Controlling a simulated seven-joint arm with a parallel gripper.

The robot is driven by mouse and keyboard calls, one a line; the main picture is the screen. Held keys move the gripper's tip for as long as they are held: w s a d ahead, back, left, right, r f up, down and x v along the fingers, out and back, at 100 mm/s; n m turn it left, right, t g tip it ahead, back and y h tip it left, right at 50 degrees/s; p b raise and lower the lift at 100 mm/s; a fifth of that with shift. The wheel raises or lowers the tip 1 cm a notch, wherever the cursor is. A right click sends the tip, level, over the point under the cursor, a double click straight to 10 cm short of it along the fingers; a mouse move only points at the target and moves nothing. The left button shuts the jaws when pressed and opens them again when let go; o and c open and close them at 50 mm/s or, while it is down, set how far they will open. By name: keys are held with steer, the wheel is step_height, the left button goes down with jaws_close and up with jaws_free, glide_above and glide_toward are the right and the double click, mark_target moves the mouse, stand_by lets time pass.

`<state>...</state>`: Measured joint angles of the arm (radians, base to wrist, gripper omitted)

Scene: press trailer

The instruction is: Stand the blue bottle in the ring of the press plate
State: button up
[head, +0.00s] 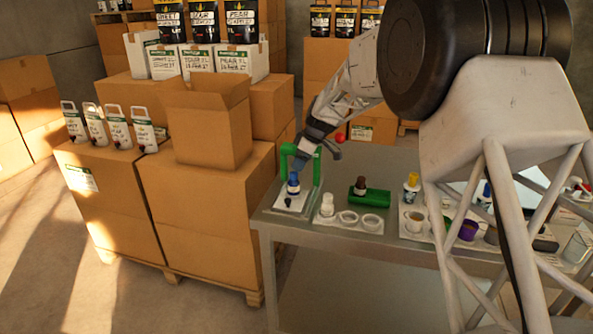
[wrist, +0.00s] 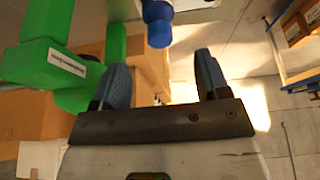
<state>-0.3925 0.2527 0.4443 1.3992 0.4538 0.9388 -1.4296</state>
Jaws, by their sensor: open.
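The blue bottle (head: 293,186) stands upright on the pale press plate (head: 281,203) at the table's left end. A dark mark shows on the plate in front of it; I cannot make out the ring. My gripper (head: 298,165) is just above and behind the bottle, beside the green press frame (head: 317,170). In the wrist view the bottle (wrist: 158,30) lies just beyond the gap between my two blue fingertips (wrist: 160,72). The fingers are apart, with nothing between them. The green frame (wrist: 62,70) is close on the left there.
A red ball (head: 339,139) is near the frame. A white holder (head: 350,222) with round openings and a white bottle (head: 327,205) stands to the right, before a green block (head: 372,198). Cups and bottles crowd further right. Cardboard boxes (head: 205,220) stand left of the table.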

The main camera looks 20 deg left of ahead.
steer(key=shift+v, duration=1.7)
steer(key=shift+f, duration=0.1)
steer(key=s+d+r+m+t+h, duration=0.1)
steer(key=s+d+r+m, duration=0.45)
steer(key=s+d, duration=0.7)
steer(key=s+d+r+m+t+h, duration=0.1)
steer(key=s+d+r+m, duration=0.45)
steer(key=s+d, duration=0.75)
steer(key=s+d+f+m+h, duration=0.1)
steer(key=s+d+m, duration=0.1)
steer(key=s+d, duration=0.3)
steer(key=s+d+f+m, duration=0.2)
steer(key=s+d, duration=0.3)
steer(key=s, duration=0.9)
steer(key=s+d+f+m+h, duration=0.1)
steer(key=s+d+m, duration=0.2)
steer(key=s, duration=0.6)
steer(key=shift+s+d+f+t+h, duration=0.25)
steer(key=shift+d+t+h, duration=0.05)
steer(key=shift+d, duration=0.65)
